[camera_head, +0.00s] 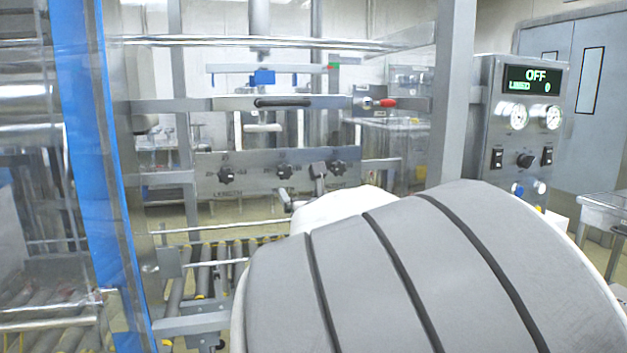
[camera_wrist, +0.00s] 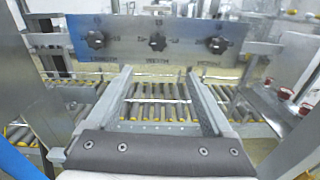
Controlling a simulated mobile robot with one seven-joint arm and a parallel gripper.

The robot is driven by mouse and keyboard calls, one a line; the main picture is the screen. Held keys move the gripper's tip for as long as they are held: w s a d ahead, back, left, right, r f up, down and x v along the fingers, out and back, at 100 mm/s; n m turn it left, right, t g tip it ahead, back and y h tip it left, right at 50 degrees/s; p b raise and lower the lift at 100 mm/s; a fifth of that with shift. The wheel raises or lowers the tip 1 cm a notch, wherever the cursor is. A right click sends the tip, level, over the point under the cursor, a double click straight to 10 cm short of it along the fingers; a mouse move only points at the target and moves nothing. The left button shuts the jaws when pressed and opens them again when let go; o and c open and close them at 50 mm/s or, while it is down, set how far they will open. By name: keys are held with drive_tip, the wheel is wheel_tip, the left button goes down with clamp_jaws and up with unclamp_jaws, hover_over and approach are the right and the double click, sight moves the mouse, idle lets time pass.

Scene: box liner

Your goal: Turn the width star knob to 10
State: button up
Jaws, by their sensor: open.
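A metal panel (camera_head: 254,160) carries three black star knobs: left (camera_head: 226,175), middle (camera_head: 284,172) and right (camera_head: 338,167). The printing around them is too small to read surely, so I cannot tell which is the width knob or its setting. In the wrist view the left knob (camera_wrist: 96,40), middle knob (camera_wrist: 157,42) and right knob (camera_wrist: 217,45) are all clear of the fingers. My gripper (camera_wrist: 158,71) is open and empty, its tips spread below and either side of the middle knob. In the head view my gripper (camera_head: 302,184) is partly hidden by my arm.
A roller conveyor (camera_wrist: 158,105) lies below the panel. A bar with a black handle (camera_head: 283,102) and a red-tipped lever (camera_head: 386,103) sits above. A metal post (camera_head: 455,100) and a control box (camera_head: 510,130) reading OFF stand to the right. A blue-edged clear panel (camera_head: 95,170) is at left.

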drive_tip(key=p, duration=0.2)
approach(285, 172)
drive_tip(key=shift+n, duration=0.3)
drive_tip(key=x, duration=0.9)
drive_tip(key=shift+w, duration=0.2)
clamp_jaws()
